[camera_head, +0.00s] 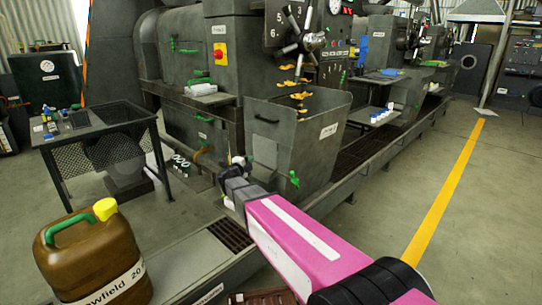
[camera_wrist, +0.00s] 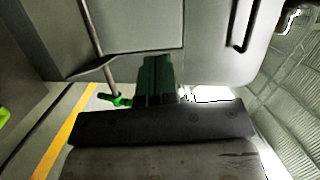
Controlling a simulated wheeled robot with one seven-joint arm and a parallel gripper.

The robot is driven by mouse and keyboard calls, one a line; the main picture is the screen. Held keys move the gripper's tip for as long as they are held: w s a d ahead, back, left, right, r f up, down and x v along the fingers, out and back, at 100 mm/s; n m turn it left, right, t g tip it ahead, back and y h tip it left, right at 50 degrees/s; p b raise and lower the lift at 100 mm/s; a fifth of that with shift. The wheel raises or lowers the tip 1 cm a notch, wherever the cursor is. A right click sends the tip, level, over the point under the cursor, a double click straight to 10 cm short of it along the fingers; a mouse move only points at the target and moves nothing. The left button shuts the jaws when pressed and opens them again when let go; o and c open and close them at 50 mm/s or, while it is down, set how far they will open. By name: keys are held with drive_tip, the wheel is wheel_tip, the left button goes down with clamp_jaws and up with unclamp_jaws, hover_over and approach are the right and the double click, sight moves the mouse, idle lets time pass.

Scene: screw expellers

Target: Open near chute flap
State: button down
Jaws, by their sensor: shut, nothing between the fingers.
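The near machine's grey chute box (camera_head: 290,140) stands in the middle of the head view. Its front panel carries a black handle and a white label, and appears closed. I cannot tell which part is the flap. My gripper (camera_head: 240,162) is in front of the box's lower left, at the end of my pink arm. In the wrist view my gripper (camera_wrist: 155,62) shows as dark fingers held together, empty, pointing at a grey panel (camera_wrist: 215,65) with a black handle (camera_wrist: 243,25). Contact cannot be told. A green lever (camera_wrist: 118,100) on a rod is left of the fingers.
A brown jerrycan (camera_head: 95,260) with a yellow cap stands at the lower left. A mesh-topped table (camera_head: 100,125) holds small items behind it. A low grated plinth (camera_head: 320,200) runs along the machines. Open floor with a yellow line (camera_head: 450,195) is at the right.

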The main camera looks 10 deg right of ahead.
sight(275, 152)
drive_tip(key=m+g+h, duration=0.1)
drive_tip(key=s+m+g+h, duration=0.1)
drive_tip(key=m, duration=0.1)
drive_tip(key=s+f+m+g+h, duration=0.1)
drive_tip(key=g, duration=0.1)
drive_tip(key=shift+a+m, duration=0.1)
drive_tip(key=shift+m, duration=0.2)
drive_tip(key=shift+w, duration=0.1)
drive_tip(key=x, duration=1.4)
drive_tip(key=shift+d, duration=0.2)
